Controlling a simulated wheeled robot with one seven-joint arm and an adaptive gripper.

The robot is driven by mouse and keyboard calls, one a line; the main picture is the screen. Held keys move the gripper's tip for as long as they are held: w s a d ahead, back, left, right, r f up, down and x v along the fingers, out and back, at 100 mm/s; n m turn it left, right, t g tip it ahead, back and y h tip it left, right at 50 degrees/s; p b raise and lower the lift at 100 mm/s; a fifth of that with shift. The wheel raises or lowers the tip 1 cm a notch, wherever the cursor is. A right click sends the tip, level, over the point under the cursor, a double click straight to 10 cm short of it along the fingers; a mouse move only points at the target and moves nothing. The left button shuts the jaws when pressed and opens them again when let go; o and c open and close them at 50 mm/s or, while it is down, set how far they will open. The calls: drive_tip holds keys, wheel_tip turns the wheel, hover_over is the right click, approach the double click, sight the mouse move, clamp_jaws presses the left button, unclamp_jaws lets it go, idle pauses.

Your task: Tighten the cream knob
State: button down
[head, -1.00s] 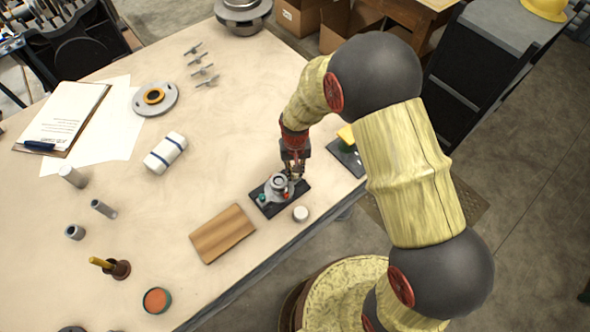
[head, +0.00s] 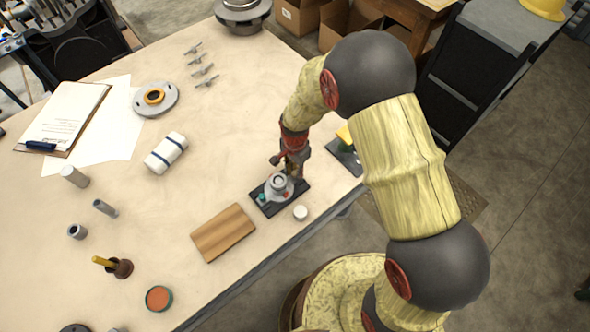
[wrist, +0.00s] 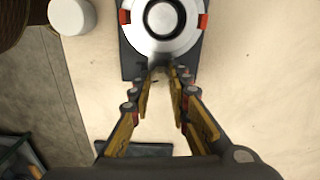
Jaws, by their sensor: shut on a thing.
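The round silver-grey casing (head: 279,186) sits on a dark base plate (head: 268,208) near the table's front right edge. My gripper (head: 292,174) reaches down to the casing's far side. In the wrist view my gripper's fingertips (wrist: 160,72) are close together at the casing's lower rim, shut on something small. The cream knob cannot be made out; it appears to be hidden between the fingertips.
A small white cylinder (head: 300,212) stands beside the plate, close to the table edge. A wooden board (head: 223,232) lies to the left. A dark tray (head: 343,158) with a yellow item lies behind my gripper. The table between the board and the white roll (head: 166,153) is clear.

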drive_tip(key=shift+m, duration=1.1)
drive_tip(key=c, duration=1.7)
unclamp_jaws()
drive_tip(key=shift+o, duration=0.2)
wheel_tip(320, 180, up, 12)
